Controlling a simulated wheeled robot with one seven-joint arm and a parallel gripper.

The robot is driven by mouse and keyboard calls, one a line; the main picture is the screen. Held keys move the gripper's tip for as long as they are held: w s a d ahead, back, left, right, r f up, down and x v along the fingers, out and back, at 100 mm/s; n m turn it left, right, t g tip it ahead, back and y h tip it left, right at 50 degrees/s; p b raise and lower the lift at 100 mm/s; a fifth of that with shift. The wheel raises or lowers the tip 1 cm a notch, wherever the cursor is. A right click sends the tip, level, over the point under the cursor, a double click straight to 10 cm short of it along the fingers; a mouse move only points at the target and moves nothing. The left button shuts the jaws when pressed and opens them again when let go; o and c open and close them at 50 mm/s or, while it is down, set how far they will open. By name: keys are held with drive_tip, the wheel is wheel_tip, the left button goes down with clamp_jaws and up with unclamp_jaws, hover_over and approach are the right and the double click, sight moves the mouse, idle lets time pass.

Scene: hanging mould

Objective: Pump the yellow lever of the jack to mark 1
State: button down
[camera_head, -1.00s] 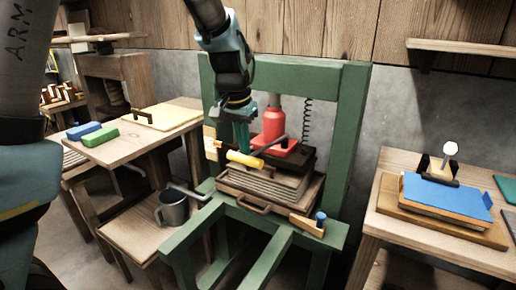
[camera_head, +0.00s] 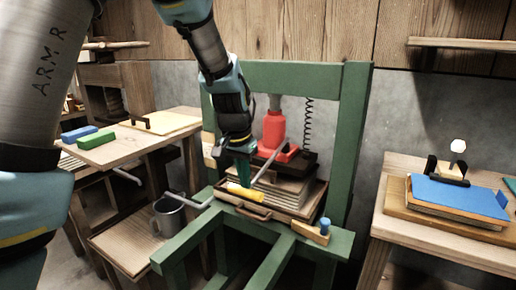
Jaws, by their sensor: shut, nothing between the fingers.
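The red jack (camera_head: 274,133) stands on a dark plate over a stack of grey sheets inside the green press frame (camera_head: 352,130). Its lever (camera_head: 266,165) slopes down toward the front left and ends in a yellow grip (camera_head: 245,191), low in front of the stack. My gripper (camera_head: 241,180) points down with its green fingers shut and empty, right at the yellow grip. Whether the fingers touch the grip I cannot tell. The marks are too small to read in this view.
A wooden tray with a handle (camera_head: 252,211) holds the stack. A grey mug (camera_head: 169,216) stands on the low shelf at left. A wooden block with a blue knob (camera_head: 324,226) sits on the frame's right front. Side tables hold blue and green blocks and a blue board (camera_head: 455,198).

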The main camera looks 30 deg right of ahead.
drive_tip(key=w+d+p+v, duration=0.1)
drive_tip(key=d+p+v, duration=0.1)
drive_tip(key=p+v, duration=0.8)
drive_tip(key=v, duration=0.2)
drive_tip(key=shift+r+p, duration=0.4)
drive_tip(key=shift+r, duration=0.05)
drive_tip(key=shift+f, duration=0.15)
drive_tip(key=b+x, duration=0.3)
drive_tip(key=x, duration=0.1)
drive_tip(key=s+a+b+x, duration=0.1)
drive_tip(key=b+x, duration=0.2)
drive_tip(key=x, duration=0.1)
drive_tip(key=a+b+x, duration=0.1)
drive_tip(key=b+x, duration=0.2)
drive_tip(key=x, duration=0.2)
drive_tip(key=shift+s+a+f, duration=0.1)
drive_tip(key=shift+a+f, duration=0.05)
drive_tip(key=shift+f, duration=0.25)
drive_tip(key=w+d+p+v, duration=0.1)
drive_tip(key=d+p+v, duration=0.1)
drive_tip(key=p+v, duration=0.8)
drive_tip(key=v, duration=0.4)
drive_tip(key=shift+w+d+p, duration=0.25)
drive_tip(key=shift+d+p, duration=0.05)
drive_tip(key=shift+p, duration=0.05)
